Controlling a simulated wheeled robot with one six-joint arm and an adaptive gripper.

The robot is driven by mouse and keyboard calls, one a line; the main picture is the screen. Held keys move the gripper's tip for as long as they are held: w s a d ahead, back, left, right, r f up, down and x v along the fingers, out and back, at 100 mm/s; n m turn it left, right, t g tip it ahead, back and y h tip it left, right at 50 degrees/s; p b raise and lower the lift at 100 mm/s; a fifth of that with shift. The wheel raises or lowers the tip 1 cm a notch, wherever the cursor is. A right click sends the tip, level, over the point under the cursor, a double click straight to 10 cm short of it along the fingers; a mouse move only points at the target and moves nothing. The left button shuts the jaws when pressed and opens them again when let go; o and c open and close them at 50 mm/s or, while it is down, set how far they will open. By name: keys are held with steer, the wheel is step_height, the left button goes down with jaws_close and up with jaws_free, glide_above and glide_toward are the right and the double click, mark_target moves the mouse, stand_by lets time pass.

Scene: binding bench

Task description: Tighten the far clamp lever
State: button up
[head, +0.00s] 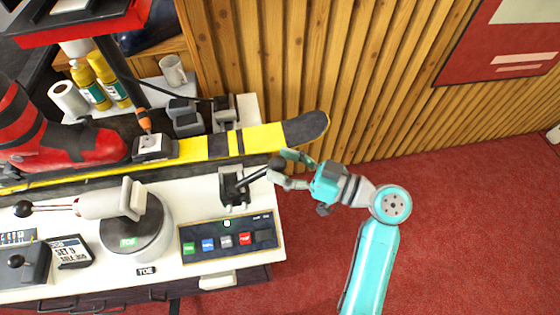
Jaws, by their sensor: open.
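The yellow and black ski (262,138) lies between the two clamps.
A red boot (65,145) stands on the ski at left. A button panel (229,239) lies in front of the near clamp, and a round toe unit (137,225) stands left of it. A wooden slat wall (340,80) rises behind. Red floor to the right is clear.

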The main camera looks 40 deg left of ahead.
steer(key=shift+s+a, duration=0.15)
steer(key=shift+a, duration=0.35)
jaws_close()
